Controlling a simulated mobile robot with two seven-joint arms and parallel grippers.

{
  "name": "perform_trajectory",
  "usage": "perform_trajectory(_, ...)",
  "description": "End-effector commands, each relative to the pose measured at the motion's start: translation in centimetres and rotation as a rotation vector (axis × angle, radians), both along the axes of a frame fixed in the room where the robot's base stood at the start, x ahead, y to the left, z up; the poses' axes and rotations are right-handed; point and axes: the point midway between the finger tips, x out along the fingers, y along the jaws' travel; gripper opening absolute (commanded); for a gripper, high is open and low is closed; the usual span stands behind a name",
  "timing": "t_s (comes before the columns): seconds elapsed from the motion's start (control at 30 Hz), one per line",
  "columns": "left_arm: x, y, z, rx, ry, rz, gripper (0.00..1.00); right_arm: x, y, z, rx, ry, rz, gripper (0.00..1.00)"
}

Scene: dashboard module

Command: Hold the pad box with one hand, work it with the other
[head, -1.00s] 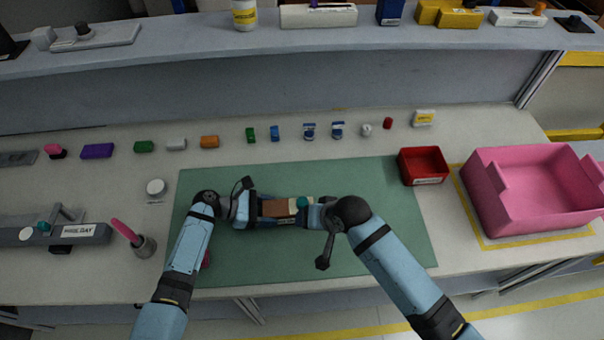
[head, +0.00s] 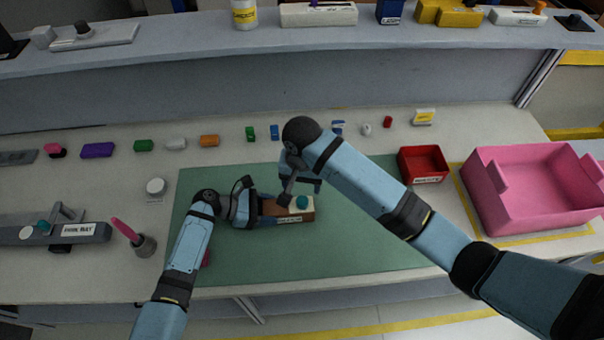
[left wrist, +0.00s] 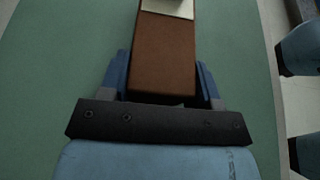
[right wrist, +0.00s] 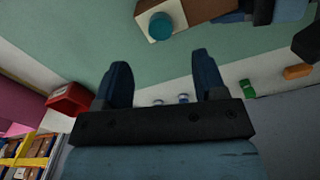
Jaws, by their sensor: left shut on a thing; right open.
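The pad box (head: 285,210) is a brown block with a pale end and a teal round knob (head: 302,202); a label shows on its front side. It lies on the green mat (head: 340,255). My left gripper (head: 255,208) is shut on the brown end of the pad box, with a blue finger on each side in the left wrist view (left wrist: 162,80). My right gripper (head: 300,185) is open and empty, beyond the pad box on its far side. The right wrist view shows its two fingers apart (right wrist: 165,85), with the pale end and teal knob (right wrist: 160,27) away from them.
A row of small parts, including an orange block (head: 209,141) and a green one (head: 251,134), lies behind the mat. A red tray (head: 423,165) and a pink bin (head: 535,190) stand at the right. A dark cup (head: 144,245) with a pink-handled tool stands at the left.

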Motion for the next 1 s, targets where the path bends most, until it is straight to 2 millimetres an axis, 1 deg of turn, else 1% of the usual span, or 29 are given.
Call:
perform_trajectory(0.03, -0.1, 0.0, -0.1, 0.001, 0.001, -0.001, 0.19, 0.0, -0.1, -1.1, -0.003, 0.002, 0.000, 0.65)
perform_trajectory(0.2, -0.1, 0.0, -0.1, 0.001, 0.001, -0.001, 0.19, -0.1, -0.1, -4.5, -0.003, 0.002, 0.000, 0.65)
perform_trajectory(0.4, -0.1, 0.0, -0.1, 0.001, 0.001, -0.001, 0.19, 0.0, -0.1, -7.3, -0.001, 0.000, 0.001, 0.65)
perform_trajectory(0.5, -0.1, 0.0, -0.1, 0.001, 0.001, -0.001, 0.19, 0.0, 0.0, -8.2, -0.001, 0.000, 0.001, 0.65)
perform_trajectory(0.6, -0.1, 0.0, -0.1, 0.001, 0.001, -0.001, 0.19, 0.0, 0.0, -8.6, 0.001, 0.000, 0.001, 0.65)
perform_trajectory(0.87, -0.1, 0.0, -0.1, 0.001, 0.001, -0.001, 0.19, 0.0, 0.0, -8.7, 0.001, 0.000, 0.001, 0.65)
perform_trajectory(0.9, -0.1, 0.0, -0.1, 0.001, 0.001, -0.001, 0.19, 0.0, 0.0, -8.7, 0.001, 0.000, 0.001, 0.60)
perform_trajectory(0.93, -0.1, 0.0, -0.1, 0.001, 0.001, -0.001, 0.19, 0.0, 0.0, -8.7, 0.001, 0.000, 0.001, 0.53)
perform_trajectory(0.97, -0.1, 0.0, -0.1, 0.001, 0.001, -0.001, 0.19, 0.0, 0.0, -8.7, 0.001, -0.001, 0.001, 0.46)
perform_trajectory(1.0, -0.1, 0.0, -0.1, 0.001, 0.001, -0.001, 0.19, 0.0, 0.0, -8.7, 0.001, -0.001, 0.001, 0.37)
